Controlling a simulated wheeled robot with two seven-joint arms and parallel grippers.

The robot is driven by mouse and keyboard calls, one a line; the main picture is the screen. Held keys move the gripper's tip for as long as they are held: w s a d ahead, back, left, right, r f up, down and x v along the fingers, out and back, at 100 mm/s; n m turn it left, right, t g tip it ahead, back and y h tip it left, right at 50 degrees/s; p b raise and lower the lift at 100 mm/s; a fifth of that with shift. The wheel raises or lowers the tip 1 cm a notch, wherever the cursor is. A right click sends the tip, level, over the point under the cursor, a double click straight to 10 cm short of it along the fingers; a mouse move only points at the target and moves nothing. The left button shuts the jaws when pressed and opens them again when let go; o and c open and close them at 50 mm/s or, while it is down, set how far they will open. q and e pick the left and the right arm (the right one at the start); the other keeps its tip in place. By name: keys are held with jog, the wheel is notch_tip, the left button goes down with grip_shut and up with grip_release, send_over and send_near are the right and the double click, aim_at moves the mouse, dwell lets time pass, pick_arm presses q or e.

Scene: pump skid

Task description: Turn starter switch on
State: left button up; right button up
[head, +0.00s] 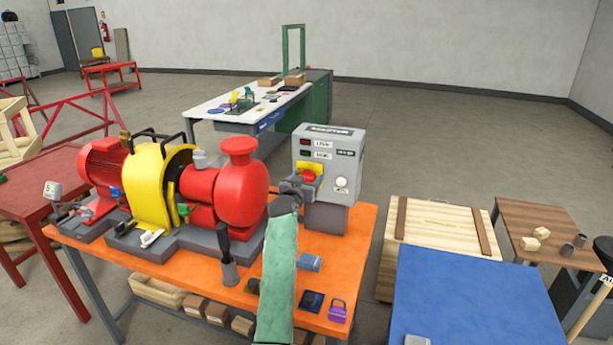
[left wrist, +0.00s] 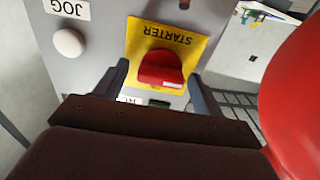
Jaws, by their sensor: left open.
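The starter switch (head: 309,176) is a red knob on a yellow plate on the front of the grey starter box (head: 345,150). In the left wrist view the red knob (left wrist: 161,69) sits on the yellow plate marked STARTER (left wrist: 196,48), upside down in that view. My left gripper (left wrist: 156,88) is open, with one finger on each side of the knob; I cannot tell whether they touch it. In the head view my left gripper (head: 292,188) is at the box front, just below and left of the knob. My right gripper does not show.
A red pump (head: 240,185) stands close to the left of the box, with a yellow coupling guard (head: 147,186). A white JOG button (head: 341,182) is on the box. The orange bench (head: 345,270) carries a purple padlock (head: 338,312). A wooden crate (head: 440,225) stands to the right.

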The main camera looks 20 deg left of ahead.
pick_arm(q)
jog(key=shift+w, duration=0.35)
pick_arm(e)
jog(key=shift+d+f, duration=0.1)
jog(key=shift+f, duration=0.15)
pick_arm(q)
jog(key=shift+f, duration=0.1)
jog(key=shift+c, duration=0.2)
jog(key=c, duration=1)
jog(key=shift+o, duration=0.2)
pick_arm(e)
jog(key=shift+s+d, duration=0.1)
